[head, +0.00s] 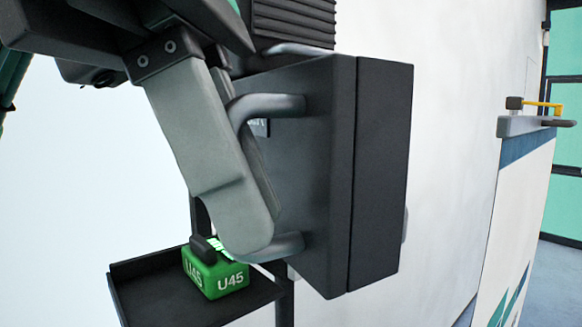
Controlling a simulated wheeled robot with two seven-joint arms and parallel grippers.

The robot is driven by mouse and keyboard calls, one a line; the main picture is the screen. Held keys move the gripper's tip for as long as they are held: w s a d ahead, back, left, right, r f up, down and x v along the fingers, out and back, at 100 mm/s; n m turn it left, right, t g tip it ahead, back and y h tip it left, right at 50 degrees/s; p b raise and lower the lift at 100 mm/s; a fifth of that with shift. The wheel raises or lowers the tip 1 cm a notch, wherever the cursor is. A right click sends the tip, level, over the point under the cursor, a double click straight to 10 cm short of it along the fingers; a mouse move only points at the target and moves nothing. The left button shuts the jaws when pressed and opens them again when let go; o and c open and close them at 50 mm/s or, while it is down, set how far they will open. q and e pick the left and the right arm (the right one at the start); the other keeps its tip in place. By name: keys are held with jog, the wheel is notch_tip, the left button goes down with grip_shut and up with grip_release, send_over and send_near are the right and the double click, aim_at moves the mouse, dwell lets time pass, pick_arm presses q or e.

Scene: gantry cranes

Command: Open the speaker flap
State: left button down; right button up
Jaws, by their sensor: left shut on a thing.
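The speaker flap (318,165) is a dark grey panel on the front of a dark box (382,170) on the pale wall. A narrow dark seam runs between panel and box, with no visible gap. A grey bar handle (287,105) stands out from the flap, its lower end bending back to the panel. My left gripper (258,226) comes from the upper left with its light grey fingers shut on the handle. The fingers hide the middle of the handle. My right gripper is not in view.
A black tray (140,305) below the flap holds a green block (222,277) marked U45. A dark ribbed unit (292,22) is above the box. At right stand a white and blue panel (512,200) and a grey ledge with a yellow bar (545,104).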

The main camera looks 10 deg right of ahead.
pick_arm(q)
jog(key=shift+w+a, duration=0.2)
jog(key=shift+a, duration=0.85)
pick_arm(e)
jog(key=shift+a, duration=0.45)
pick_arm(q)
jog(key=c, duration=1.8)
grip_release()
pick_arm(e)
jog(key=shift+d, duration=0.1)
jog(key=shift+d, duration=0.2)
